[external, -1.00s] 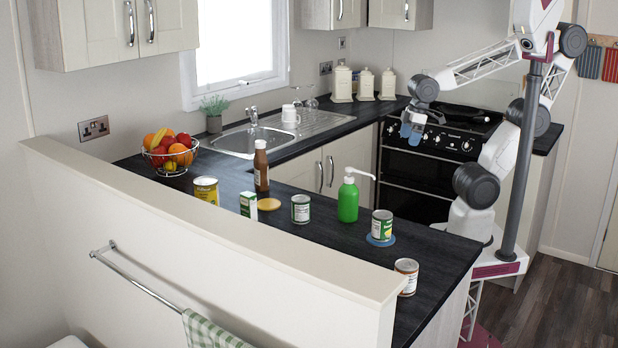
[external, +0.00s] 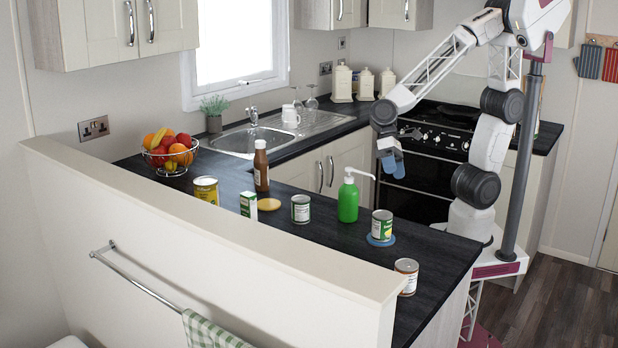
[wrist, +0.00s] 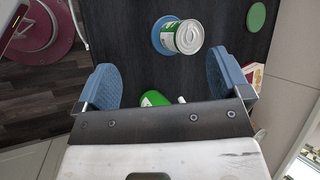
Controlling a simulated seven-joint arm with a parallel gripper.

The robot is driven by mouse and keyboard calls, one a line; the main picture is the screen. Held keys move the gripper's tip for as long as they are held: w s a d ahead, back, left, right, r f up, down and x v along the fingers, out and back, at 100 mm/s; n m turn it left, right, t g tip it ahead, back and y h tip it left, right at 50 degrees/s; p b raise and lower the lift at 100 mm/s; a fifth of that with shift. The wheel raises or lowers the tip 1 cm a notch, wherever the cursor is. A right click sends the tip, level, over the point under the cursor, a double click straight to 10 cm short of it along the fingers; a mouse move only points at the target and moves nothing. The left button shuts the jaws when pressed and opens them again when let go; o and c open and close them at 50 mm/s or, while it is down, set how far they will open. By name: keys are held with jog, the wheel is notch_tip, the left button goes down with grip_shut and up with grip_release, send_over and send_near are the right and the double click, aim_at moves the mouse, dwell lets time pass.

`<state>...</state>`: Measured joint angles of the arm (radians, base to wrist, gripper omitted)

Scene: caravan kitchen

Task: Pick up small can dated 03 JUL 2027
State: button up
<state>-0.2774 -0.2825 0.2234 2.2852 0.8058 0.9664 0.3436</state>
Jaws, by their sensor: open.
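Several small cans stand on the dark counter, and no date is legible on any. A green-and-white can (external: 382,224) stands on a blue coaster (external: 370,240). Another white-and-green can (external: 300,209) stands left of the pump bottle. A can with a brown-and-white label (external: 406,276) stands at the near right end. A wider yellow can (external: 206,190) stands at the left. My gripper (external: 392,166) is open and empty, above and behind the counter. In the wrist view a green-labelled can (wrist: 182,38) on a blue coaster (wrist: 157,35) shows beyond the open fingers (wrist: 165,75).
A green pump bottle (external: 348,200), a brown bottle (external: 261,168), a small green-and-white box (external: 248,205) and a yellow disc (external: 269,204) stand among the cans. A fruit basket (external: 170,158) is at the left. A raised cream ledge (external: 210,225) borders the near side.

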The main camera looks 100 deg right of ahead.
jog(key=w+a+f+m+g+y, duration=0.1)
jog(key=w+a+f+m+y, duration=0.15)
jog(key=a, duration=0.45)
jog(key=w+a+f+m+y, duration=0.1)
jog(key=w+a+f+m, duration=0.15)
jog(key=a, duration=0.55)
jog(key=m+y, duration=0.3)
jog(key=m, duration=0.2)
send_near(404, 268)
jog(key=f, duration=0.1)
jog(key=s+d+f, duration=0.1)
jog(key=f, duration=0.1)
jog(key=shift+d+h, duration=0.1)
jog(key=shift+h, duration=0.15)
jog(key=shift+s, duration=0.1)
jog(key=shift+x, duration=1.3)
jog(key=shift+r+x, duration=0.2)
jog(key=shift+x, duration=2.35)
jog(key=shift+s, duration=0.1)
jog(key=c, duration=1.1)
